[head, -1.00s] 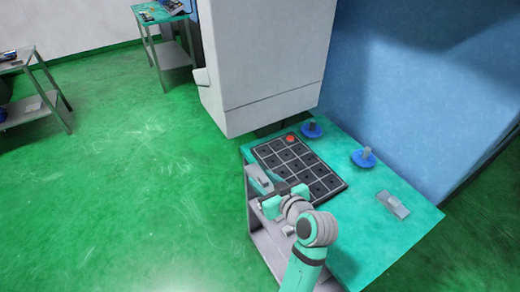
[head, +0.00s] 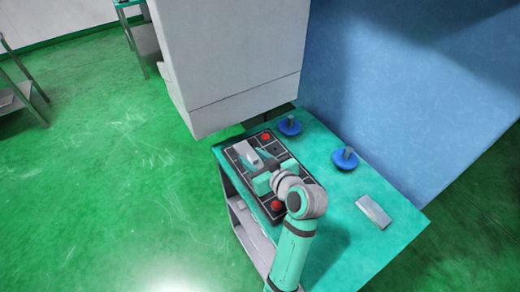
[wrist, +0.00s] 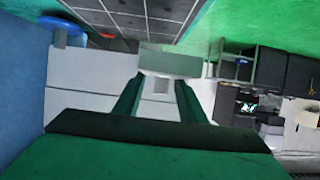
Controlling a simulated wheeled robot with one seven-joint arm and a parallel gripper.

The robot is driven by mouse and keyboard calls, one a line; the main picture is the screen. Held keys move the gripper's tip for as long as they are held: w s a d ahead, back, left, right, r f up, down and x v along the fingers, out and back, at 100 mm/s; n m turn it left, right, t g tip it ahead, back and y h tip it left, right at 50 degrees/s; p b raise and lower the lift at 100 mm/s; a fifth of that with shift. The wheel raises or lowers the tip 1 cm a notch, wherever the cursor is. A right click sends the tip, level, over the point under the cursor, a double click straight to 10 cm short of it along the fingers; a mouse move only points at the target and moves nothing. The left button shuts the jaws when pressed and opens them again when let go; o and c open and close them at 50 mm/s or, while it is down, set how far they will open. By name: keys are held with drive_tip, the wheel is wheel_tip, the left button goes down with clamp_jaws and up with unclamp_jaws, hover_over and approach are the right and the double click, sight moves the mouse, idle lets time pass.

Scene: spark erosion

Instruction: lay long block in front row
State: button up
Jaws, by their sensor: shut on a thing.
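A long light-grey block (head: 246,153) is held in my gripper (head: 262,167), which is shut on it. The block shows above the far left part of the black gridded tray (head: 237,172); I cannot tell whether it touches the tray. In the wrist view the block (wrist: 171,64) lies crosswise at the ends of the dark fingers of my gripper (wrist: 158,84). The tray (wrist: 165,9) shows at the top of that view. My arm and gripper hide much of the tray's middle and right cells.
Red round pieces sit at the tray's far end (head: 266,137) and near end (head: 277,206). Two blue discs with grey knobs (head: 290,126) (head: 345,158) stand behind the tray. Another grey block (head: 374,211) lies on the teal table (head: 400,222). A white machine housing (head: 235,60) overhangs the far end.

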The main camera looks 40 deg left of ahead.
drive_tip(key=shift+w+f, duration=0.2)
drive_tip(key=shift+f, duration=3.55)
drive_tip(key=o, duration=1.5)
drive_tip(key=shift+c, duration=0.2)
drive_tip(key=shift+f, duration=0.1)
